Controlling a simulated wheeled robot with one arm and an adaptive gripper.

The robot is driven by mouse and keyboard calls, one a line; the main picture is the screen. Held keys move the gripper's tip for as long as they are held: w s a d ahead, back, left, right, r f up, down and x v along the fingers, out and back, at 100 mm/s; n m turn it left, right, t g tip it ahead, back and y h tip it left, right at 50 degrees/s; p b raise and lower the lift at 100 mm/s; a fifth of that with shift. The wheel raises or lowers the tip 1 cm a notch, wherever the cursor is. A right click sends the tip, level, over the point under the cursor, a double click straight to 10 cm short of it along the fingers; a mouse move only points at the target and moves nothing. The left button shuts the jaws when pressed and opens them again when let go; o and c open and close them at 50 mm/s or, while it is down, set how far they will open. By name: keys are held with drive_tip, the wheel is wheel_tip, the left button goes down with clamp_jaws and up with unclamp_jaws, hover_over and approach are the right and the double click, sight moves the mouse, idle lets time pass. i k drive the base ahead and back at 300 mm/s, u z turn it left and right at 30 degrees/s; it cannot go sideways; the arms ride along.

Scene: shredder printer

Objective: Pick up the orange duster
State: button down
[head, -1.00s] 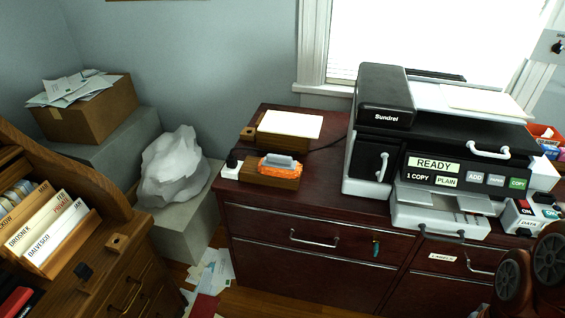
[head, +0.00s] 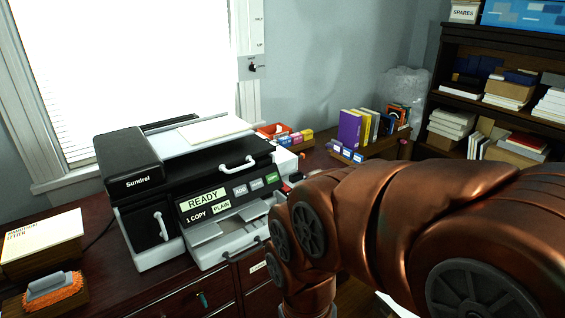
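The orange duster (head: 55,294) is at the lower left of the head view. It has orange bristles below and a grey handle on top, and it rests on a small wooden block or tray on the dark red cabinet. My copper-coloured arm fills the right side of the view, well to the right of the duster, with the copier between them. The end of my arm is out of the frame or hidden, so my gripper is not seen.
A copier (head: 195,190) labelled Sundrel stands on the cabinet (head: 95,260) right of the duster. A wooden box with a paper stack (head: 42,240) sits just behind the duster. Books (head: 365,128) and a dark shelf (head: 500,75) are at the right.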

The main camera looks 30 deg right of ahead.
sight(47, 291)
drive_tip(key=u, duration=0.4)
drive_tip(key=i, duration=0.75)
drive_tip(key=u, duration=2.3)
